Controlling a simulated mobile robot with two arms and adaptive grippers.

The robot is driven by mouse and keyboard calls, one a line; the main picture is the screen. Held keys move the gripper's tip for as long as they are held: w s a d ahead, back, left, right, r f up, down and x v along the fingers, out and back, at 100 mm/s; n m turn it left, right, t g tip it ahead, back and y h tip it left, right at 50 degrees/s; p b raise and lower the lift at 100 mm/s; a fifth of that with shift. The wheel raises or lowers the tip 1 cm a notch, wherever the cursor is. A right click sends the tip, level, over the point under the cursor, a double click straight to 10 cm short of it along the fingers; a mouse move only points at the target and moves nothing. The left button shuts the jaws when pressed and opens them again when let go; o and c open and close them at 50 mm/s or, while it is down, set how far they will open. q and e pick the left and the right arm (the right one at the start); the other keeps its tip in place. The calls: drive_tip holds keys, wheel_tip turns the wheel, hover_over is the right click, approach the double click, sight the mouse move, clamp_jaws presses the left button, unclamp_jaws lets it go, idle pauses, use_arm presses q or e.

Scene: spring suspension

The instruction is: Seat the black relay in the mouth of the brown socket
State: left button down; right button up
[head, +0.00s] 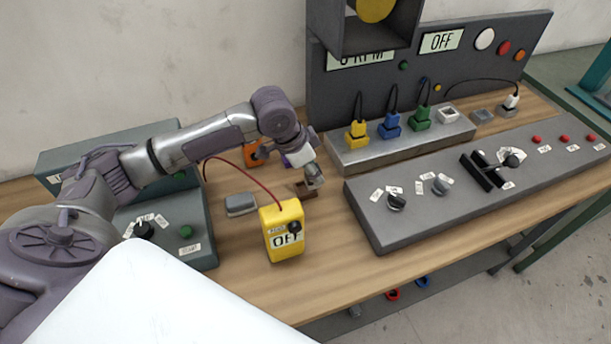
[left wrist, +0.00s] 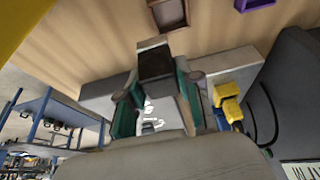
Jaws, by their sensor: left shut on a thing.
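My left gripper (head: 313,176) reaches in from the left, low over the table next to the brown socket (head: 306,190). In the left wrist view its teal-sided fingers (left wrist: 156,90) are shut on the black relay (left wrist: 156,64), a dark block with a paler end. The socket's open mouth also shows in the left wrist view (left wrist: 169,13), beyond the relay and apart from it in the picture. In the head view the gripper hides most of the relay. My right gripper is not in view.
A yellow meter (head: 284,231) marked OFF stands in front of the socket, with a red cable. A grey block (head: 240,204) lies to the left. A sloped grey control panel (head: 420,219) and a plug strip (head: 400,150) stand to the right. An orange device (head: 252,152) is behind.

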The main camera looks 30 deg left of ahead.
use_arm(q)
drive_tip(key=a+f, duration=0.1)
drive_tip(key=w+a+f, duration=0.1)
drive_tip(key=shift+w+a, duration=0.2)
drive_tip(key=shift+a, duration=0.2)
drive_tip(key=shift+f+p, duration=0.6)
drive_tip(key=shift+f, duration=1.35)
drive_tip(key=shift+d, duration=0.1)
drive_tip(key=c, duration=0.8)
unclamp_jaws()
drive_tip(key=shift+f, duration=0.1)
drive_tip(key=b+v, duration=0.1)
drive_tip(key=v, duration=1.1)
drive_tip(key=shift+r, duration=0.2)
